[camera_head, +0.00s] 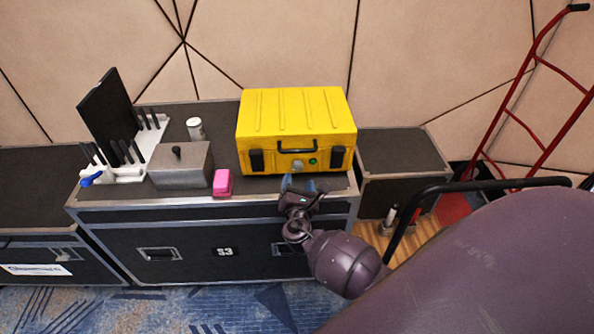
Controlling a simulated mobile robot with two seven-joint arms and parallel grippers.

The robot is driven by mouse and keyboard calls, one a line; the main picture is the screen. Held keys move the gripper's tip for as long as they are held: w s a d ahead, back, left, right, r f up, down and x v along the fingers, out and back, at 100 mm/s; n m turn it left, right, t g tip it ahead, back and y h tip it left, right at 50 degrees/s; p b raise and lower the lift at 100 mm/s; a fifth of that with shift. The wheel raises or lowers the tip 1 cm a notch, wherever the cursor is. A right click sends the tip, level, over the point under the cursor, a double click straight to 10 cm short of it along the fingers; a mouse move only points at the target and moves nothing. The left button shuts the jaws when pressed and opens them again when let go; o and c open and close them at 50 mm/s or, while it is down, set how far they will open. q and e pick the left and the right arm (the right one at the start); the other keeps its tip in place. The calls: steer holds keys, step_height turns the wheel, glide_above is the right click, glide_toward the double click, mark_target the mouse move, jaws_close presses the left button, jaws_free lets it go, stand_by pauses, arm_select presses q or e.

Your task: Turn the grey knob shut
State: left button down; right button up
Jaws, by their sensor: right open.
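A small grey knob (297,165) sits low on the front face of the yellow case (295,118), just left of a small green button (313,162). The closed case stands on a black flight case (210,225). My right gripper (303,184) is in front of and just below the knob, near the flight case's top front edge. Its fingers are apart with nothing seen between them. I cannot tell whether a fingertip touches the case. My left gripper is not in view.
A grey metal box (181,166), a pink block (222,183) and a white cylinder (195,129) stand left of the yellow case. A white rack (128,165) with dark upright pieces is at far left. A red hand truck (535,95) leans at right.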

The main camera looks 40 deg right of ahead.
mark_target(298, 169)
steer(key=shift+x, duration=2.75)
steer(key=c, duration=0.9)
